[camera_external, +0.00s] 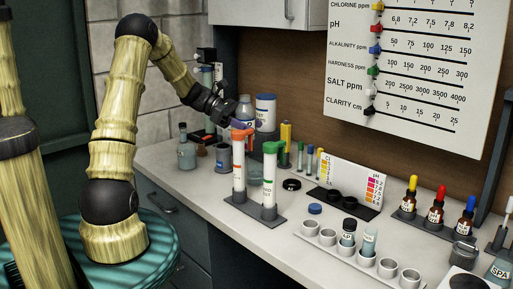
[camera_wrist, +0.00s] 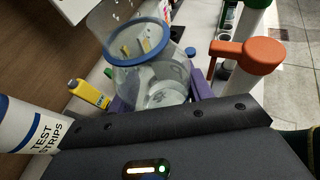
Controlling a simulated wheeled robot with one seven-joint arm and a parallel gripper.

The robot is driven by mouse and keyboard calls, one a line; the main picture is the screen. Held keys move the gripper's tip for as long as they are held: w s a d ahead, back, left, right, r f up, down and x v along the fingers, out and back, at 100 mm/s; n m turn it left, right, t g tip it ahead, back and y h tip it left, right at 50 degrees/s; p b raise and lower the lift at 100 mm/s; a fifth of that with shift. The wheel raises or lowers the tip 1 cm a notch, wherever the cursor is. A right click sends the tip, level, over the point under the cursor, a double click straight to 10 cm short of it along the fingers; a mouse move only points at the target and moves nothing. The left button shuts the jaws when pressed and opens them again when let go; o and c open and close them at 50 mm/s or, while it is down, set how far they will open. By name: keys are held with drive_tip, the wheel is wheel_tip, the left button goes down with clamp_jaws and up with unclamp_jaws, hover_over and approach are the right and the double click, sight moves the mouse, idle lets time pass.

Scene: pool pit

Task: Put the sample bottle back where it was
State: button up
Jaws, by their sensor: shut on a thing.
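The sample bottle, a clear open vessel with a blue rim (camera_wrist: 135,75), sits between the purple fingers of my gripper (camera_wrist: 160,98) in the wrist view. My gripper is shut on it. In the external view my gripper (camera_external: 243,123) is behind the orange-capped tube, and the bottle's clear upper part (camera_external: 246,104) shows above the fingers. The two capped tubes hide much of its lower side. I cannot tell whether its base touches the counter.
An orange-capped tube (camera_external: 239,165) and a green-capped tube (camera_external: 269,180) stand close in front. A test strips tub (camera_external: 266,112) stands close behind. A rack of cups (camera_external: 350,251), a loose blue cap (camera_external: 315,208) and dropper bottles (camera_external: 436,212) are to the right.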

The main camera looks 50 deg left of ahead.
drive_tip(key=w+d+m+g+h+p, duration=0.1)
drive_tip(key=w+d+m+g, duration=0.15)
drive_tip(key=d, duration=0.85)
drive_tip(key=w+d+m+g+p, duration=0.1)
drive_tip(key=w+d+m+g, duration=0.2)
drive_tip(key=d, duration=0.8)
drive_tip(key=d+m+g, duration=0.3)
drive_tip(key=d+g, duration=0.1)
drive_tip(key=d, duration=1.5)
drive_tip(key=shift+s+f, duration=0.2)
drive_tip(key=shift+f, duration=1.1)
drive_tip(key=shift+s+f, duration=0.15)
drive_tip(key=shift+f, duration=1.1)
drive_tip(key=shift+f+p, duration=0.8)
drive_tip(key=shift+f, duration=2.3)
drive_tip(key=shift+f+p, duration=0.35)
drive_tip(key=shift+f, duration=1.5)
